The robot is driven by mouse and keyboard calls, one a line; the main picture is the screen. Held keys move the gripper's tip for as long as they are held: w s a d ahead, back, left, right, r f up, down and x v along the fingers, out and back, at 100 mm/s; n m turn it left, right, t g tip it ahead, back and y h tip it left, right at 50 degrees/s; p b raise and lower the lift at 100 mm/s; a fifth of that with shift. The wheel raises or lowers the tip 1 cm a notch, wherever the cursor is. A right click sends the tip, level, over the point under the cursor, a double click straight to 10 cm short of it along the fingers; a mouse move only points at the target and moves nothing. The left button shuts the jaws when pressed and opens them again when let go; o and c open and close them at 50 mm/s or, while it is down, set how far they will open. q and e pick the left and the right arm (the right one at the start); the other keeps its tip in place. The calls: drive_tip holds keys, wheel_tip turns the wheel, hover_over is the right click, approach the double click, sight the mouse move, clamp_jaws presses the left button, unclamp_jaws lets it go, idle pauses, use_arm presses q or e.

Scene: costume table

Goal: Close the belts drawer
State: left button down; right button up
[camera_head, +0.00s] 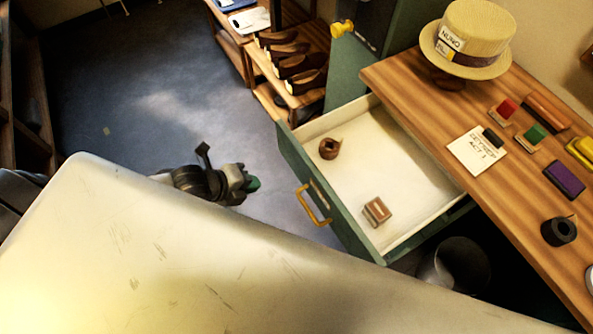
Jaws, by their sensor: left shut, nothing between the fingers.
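The belts drawer (411,182) stands pulled far out from under the wooden table top. It has a green front (322,199) with a brass handle (313,205) and a pale inside. A coiled brown belt (329,148) and a second brown item (377,211), perhaps another rolled belt, lie in it. My left gripper (252,184) is shut and empty, over the floor to the left of the drawer front and apart from the handle. My right gripper is not in view.
The table top (459,118) carries a straw hat (468,36), a paper card (476,150), coloured pads and a dark tape roll (559,230). A shoe rack (289,81) stands behind the drawer. A bin (455,266) sits below it. Open floor (170,80) lies at left.

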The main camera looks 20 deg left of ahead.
sight(299, 174)
use_arm(q)
drive_tip(key=shift+w+d+r+p+x, duration=0.15)
drive_tip(key=shift+w+d+r+x, duration=0.15)
drive_tip(key=shift+x, duration=1.8)
drive_tip(key=shift+w+d+r+p+x, duration=0.1)
drive_tip(key=shift+w+r+p+x, duration=0.2)
drive_tip(key=shift+x, duration=1.8)
drive_tip(key=shift+w+d+r+x, duration=0.15)
drive_tip(key=shift+r+x, duration=0.25)
drive_tip(key=shift+x, duration=1.7)
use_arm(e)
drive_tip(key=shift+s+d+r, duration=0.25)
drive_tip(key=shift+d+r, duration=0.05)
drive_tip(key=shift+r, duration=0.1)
use_arm(q)
drive_tip(key=shift+d, duration=0.1)
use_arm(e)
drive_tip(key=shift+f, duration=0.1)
